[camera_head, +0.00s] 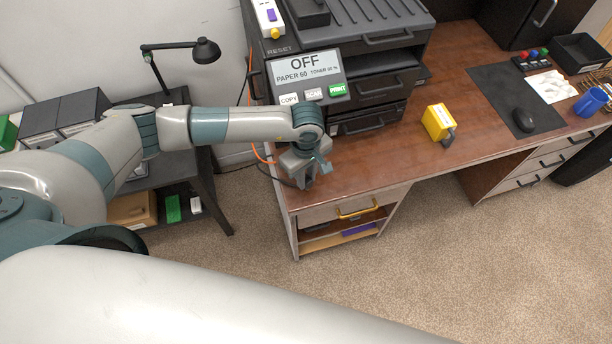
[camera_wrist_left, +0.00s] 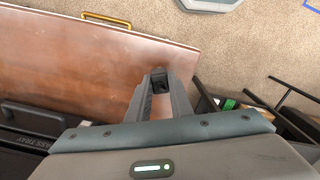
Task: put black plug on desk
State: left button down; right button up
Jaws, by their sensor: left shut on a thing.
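My left gripper (camera_head: 307,182) is at the left end of the brown desk (camera_head: 385,165), in front of the printer. In the left wrist view, its fingertips (camera_wrist_left: 159,78) are closed on a small black piece, which looks like the black plug (camera_wrist_left: 160,86). The fingers cover most of it. The left wrist view shows the grip close to the desk's side edge, with the desktop (camera_wrist_left: 90,65) on the left. I cannot tell whether the plug touches the desk. My right gripper is not in view.
A printer (camera_head: 382,85) with a tilted control panel (camera_head: 308,80) stands behind the gripper. A yellow box (camera_head: 437,122) with a dark grey part stands mid-desk. A mouse (camera_head: 524,120) lies on a dark mat farther right. The front desktop between gripper and yellow box is clear. An orange cable (camera_head: 262,155) hangs left.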

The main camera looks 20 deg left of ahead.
pick_arm(q)
jog(key=shift+f, duration=0.6)
jog(key=shift+f, duration=0.15)
jog(key=c, duration=1.6)
grip_release()
jog(key=shift+r, duration=0.25)
